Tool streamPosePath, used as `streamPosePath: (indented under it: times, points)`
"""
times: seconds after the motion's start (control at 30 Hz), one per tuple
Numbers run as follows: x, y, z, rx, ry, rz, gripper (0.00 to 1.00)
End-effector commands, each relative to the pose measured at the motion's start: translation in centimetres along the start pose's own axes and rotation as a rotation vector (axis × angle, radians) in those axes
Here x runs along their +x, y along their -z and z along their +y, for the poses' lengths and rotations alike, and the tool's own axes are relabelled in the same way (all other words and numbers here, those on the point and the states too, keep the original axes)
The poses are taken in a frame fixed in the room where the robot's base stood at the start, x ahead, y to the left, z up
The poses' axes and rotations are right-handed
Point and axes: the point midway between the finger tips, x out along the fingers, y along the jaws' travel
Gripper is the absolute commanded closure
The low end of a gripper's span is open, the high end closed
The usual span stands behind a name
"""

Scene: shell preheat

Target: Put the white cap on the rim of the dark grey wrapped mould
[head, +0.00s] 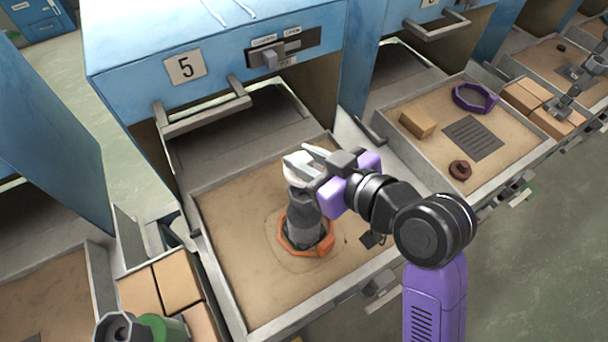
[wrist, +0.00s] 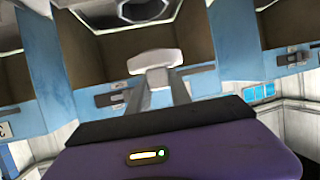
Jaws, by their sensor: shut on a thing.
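The dark grey wrapped mould (head: 303,222) stands upright on the sand of the open drawer under the number 5 panel. An orange ring (head: 322,246) lies around its foot. My gripper (head: 305,162) is over the top of the mould, reaching in from the right. It is shut on the white cap (head: 291,172), which sits right at the mould's upper end. The cap also shows between the fingertips in the wrist view (wrist: 154,78). The fingers and cap hide the mould's rim, so I cannot tell whether the cap touches it.
The drawer's metal walls (head: 225,290) surround the sand. The blue cabinet (head: 200,50) with its handle (head: 205,112) stands behind. Another drawer to the right holds a purple ring (head: 474,98), a tan block (head: 417,123) and a brown piece (head: 460,170). Tan blocks (head: 177,284) lie at left.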

Motion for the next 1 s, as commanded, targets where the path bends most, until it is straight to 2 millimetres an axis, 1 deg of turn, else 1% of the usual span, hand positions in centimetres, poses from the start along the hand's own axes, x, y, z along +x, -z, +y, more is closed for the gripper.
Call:
streamPosePath:
  times: [0.03, 0.23, 0.4, 0.5, 0.83, 0.97, 1.0]
  points:
    - [0.3, -0.8, 0.0, 0.001, 0.0, -0.003, 1.0]
    - [0.8, -2.0, 0.0, 0.0, 0.001, -0.001, 1.0]
    - [1.8, -4.4, 0.0, 0.002, 0.001, -0.003, 1.0]
    - [2.2, -5.3, 0.0, 0.0, 0.0, -0.001, 1.0]
    - [2.3, -5.5, 0.0, 0.0, -0.001, 0.001, 1.0]
    - [2.5, -5.9, 0.0, 0.0, -0.001, 0.001, 1.0]
    - [2.4, -5.8, 0.0, 0.0, -0.001, 0.001, 0.67]
